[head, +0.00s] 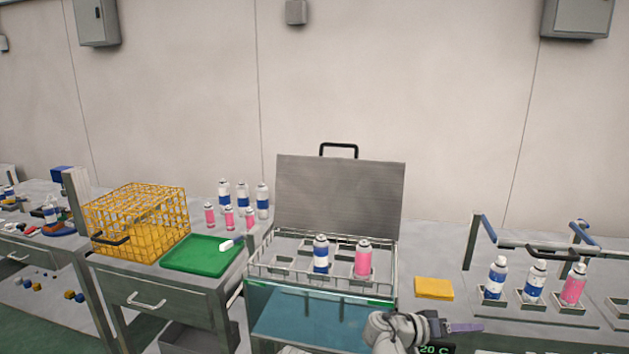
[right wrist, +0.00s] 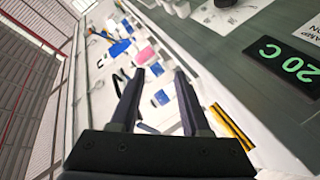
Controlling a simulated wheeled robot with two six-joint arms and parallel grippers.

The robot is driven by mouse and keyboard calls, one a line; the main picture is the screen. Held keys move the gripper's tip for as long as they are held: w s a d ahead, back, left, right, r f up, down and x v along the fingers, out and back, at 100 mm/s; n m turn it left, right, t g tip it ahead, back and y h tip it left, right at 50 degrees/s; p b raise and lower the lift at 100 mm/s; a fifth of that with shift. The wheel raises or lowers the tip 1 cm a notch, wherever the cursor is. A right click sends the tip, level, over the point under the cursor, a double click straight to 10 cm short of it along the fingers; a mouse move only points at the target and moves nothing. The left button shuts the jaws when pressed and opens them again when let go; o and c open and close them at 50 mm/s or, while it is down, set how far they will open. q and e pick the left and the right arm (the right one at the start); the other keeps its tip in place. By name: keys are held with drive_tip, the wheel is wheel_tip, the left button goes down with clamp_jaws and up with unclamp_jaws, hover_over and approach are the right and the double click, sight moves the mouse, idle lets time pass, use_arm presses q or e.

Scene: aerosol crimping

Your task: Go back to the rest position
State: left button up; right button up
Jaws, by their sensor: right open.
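My right gripper (head: 466,328) is low in the head view, just right of the water bath's front corner, with its fingers pointing right. In the right wrist view its two fingers (right wrist: 160,72) stand apart with nothing gripped between them. The water bath (head: 318,318) has its grey lid (head: 340,195) raised. A white-and-blue can (head: 320,254) and a pink can (head: 363,259) stand upright in its rack. My left gripper is not in view.
A yellow cloth (head: 433,288) lies right of the bath. A rack with several cans (head: 497,278) stands at the right. A green tray (head: 200,256) and yellow wire basket (head: 135,220) are at the left. The 20 C display (right wrist: 292,62) is beside the right gripper.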

use_arm(q)
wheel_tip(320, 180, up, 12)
drive_tip(key=p, duration=1)
use_arm(e)
drive_tip(key=s+a+f+n+g+y, duration=0.1)
drive_tip(key=s+a+n+y, duration=0.2)
drive_tip(key=a, duration=0.6)
drive_tip(key=s+a+f+n+g+y, duration=0.1)
drive_tip(key=s+a+y, duration=0.4)
drive_tip(key=a, duration=0.5)
drive_tip(key=s+a+f+n+g+y, duration=0.1)
drive_tip(key=s+a+f+n+y, duration=0.1)
drive_tip(key=s+a+n+y, duration=0.3)
drive_tip(key=a+y, duration=0.1)
drive_tip(key=a, duration=0.3)
drive_tip(key=shift+a+f, duration=0.15)
drive_tip(key=shift+f, duration=0.25)
